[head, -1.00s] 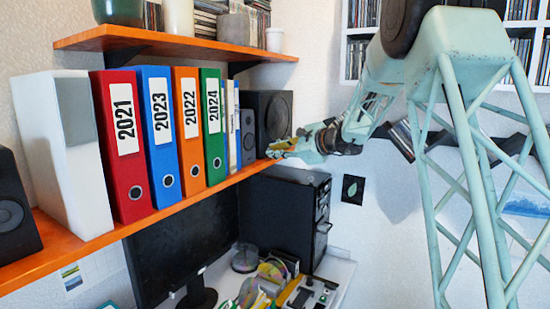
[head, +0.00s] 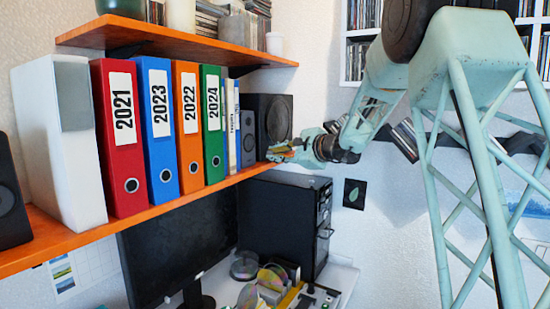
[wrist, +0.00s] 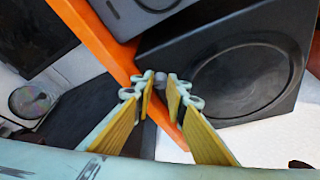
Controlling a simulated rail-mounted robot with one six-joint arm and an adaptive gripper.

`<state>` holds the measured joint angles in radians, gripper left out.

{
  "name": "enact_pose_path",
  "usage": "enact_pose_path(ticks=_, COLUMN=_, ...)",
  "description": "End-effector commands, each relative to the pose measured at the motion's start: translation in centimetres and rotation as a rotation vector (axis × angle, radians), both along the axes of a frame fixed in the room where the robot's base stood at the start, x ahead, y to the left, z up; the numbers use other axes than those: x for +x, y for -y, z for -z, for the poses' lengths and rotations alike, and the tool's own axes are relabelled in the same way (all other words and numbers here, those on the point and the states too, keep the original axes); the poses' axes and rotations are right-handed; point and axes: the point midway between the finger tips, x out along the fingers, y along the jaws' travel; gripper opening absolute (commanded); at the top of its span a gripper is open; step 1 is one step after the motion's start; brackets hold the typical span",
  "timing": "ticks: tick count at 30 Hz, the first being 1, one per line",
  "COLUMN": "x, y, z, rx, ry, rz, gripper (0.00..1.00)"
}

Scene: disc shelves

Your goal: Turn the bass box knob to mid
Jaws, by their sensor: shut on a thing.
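The bass box (head: 268,122) is a black speaker box with a large round cone, at the right end of the orange shelf. The bass box also fills the upper right of the wrist view (wrist: 222,62). Its small grey knob (wrist: 160,77) sits at the box's edge near the shelf; no mark showing its setting can be made out. My gripper (wrist: 161,88) has its yellow-padded fingers on either side of the knob, with the tips shut on it.
Below are a black computer tower (head: 285,220) and a monitor (head: 175,255).

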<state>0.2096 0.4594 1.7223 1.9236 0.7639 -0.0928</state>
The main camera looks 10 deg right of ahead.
Motion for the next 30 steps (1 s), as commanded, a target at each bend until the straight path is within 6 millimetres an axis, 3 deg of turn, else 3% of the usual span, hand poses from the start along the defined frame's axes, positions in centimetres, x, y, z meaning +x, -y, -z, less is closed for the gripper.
enact_pose_path(ticks=30, x=-0.06, y=-0.05, z=0.17, rx=-0.106, ry=0.118, rz=0.000, gripper=0.03)
